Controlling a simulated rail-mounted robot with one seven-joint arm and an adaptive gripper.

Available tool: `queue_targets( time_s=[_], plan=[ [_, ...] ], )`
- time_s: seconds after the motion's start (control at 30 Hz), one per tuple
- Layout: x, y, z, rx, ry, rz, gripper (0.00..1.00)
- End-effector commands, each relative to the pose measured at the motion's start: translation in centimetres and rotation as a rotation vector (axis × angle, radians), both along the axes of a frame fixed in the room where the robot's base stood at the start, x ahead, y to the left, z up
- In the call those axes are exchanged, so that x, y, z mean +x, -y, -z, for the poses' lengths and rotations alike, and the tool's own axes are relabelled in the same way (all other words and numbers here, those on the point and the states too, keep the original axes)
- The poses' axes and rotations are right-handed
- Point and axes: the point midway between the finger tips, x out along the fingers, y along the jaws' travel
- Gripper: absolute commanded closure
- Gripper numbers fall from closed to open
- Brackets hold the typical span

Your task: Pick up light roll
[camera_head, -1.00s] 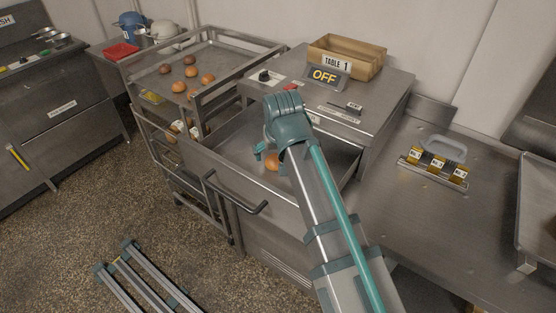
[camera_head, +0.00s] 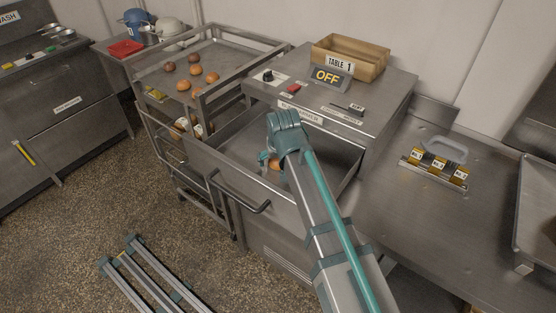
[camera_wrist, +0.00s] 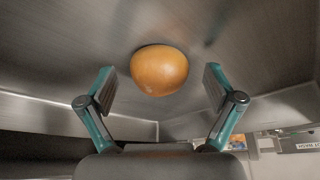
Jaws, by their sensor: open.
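One light roll (camera_wrist: 159,70), round and golden, lies on the metal floor of the open drawer; it also shows in the head view (camera_head: 275,165), partly hidden by my arm. In the wrist view my gripper (camera_wrist: 159,88) is open, with one finger on each side of the roll and a gap to both. The roll lies a little beyond the fingertips. In the head view my gripper (camera_head: 268,160) is down inside the drawer (camera_head: 240,160), mostly hidden by the arm.
The drawer walls enclose my gripper. A rack (camera_head: 222,60) at left holds several light and dark rolls on its top tray. Above the drawer stand an OFF sign (camera_head: 327,76) and a wooden TABLE 1 box (camera_head: 350,58). A counter (camera_head: 400,215) lies at right.

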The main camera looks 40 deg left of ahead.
Motion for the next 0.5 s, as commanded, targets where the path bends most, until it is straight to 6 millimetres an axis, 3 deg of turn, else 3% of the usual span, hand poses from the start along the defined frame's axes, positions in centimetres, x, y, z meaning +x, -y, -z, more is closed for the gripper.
queue_targets(
  time_s=[0.13, 0.5],
  plan=[
    [-0.01, 0.01, 0.00, 0.000, 0.000, 0.000, 0.12],
    [-0.02, 0.02, -0.01, 0.000, 0.000, 0.000, 0.71]
  ],
)
